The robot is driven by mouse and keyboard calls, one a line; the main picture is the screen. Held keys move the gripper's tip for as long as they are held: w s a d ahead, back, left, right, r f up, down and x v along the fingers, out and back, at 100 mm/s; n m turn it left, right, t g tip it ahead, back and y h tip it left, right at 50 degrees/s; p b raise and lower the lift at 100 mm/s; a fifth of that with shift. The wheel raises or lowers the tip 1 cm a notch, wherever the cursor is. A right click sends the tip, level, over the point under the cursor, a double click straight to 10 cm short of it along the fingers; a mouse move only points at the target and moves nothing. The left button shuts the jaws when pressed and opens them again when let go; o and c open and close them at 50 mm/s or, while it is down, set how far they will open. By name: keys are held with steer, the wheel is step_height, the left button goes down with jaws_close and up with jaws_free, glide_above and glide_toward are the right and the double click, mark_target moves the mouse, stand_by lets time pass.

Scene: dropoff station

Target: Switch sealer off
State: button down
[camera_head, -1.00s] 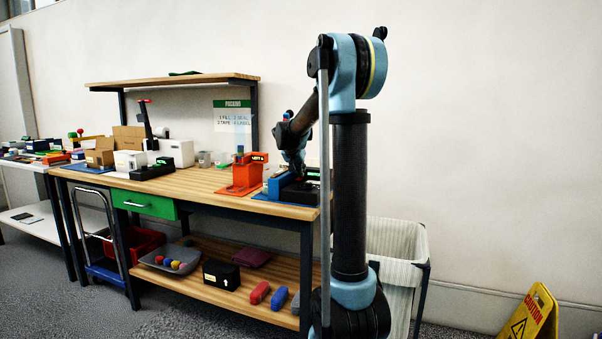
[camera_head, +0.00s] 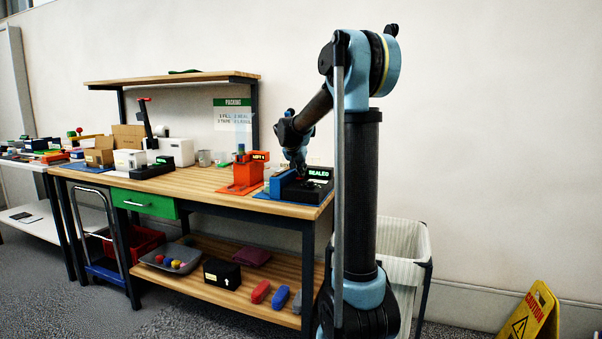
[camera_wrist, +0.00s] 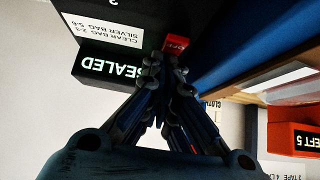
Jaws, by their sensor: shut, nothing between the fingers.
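The sealer (camera_head: 305,192) is a black unit with a blue upright part (camera_head: 282,183) at the right end of the bench. Its lit display (camera_head: 318,173) reads "SEALED" in green-white letters, cut off in the wrist view (camera_wrist: 103,66). In the wrist view a small red switch (camera_wrist: 176,43) with white lettering, apparently "OFF", sits on the black body beside a white label (camera_wrist: 105,30). My gripper (camera_wrist: 166,60) is shut and empty, its tips right at the red switch. I cannot tell whether they touch. In the head view my gripper (camera_head: 300,172) is over the sealer.
An orange-red device (camera_head: 245,175) with a counter display stands just left of the sealer; it also shows in the wrist view (camera_wrist: 292,138). Boxes (camera_head: 130,159) and white machines stand farther left. A striped bin (camera_head: 403,245) is at the bench's right end. A caution sign (camera_head: 530,312) stands at far right.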

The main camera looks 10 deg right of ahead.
steer(key=shift+r, duration=0.1)
steer(key=r, duration=0.4)
steer(key=shift+w+d, duration=0.1)
steer(key=shift+w, duration=0.25)
steer(key=v, duration=0.9)
steer(key=shift+r, duration=0.65)
steer(key=shift+w+d, duration=0.1)
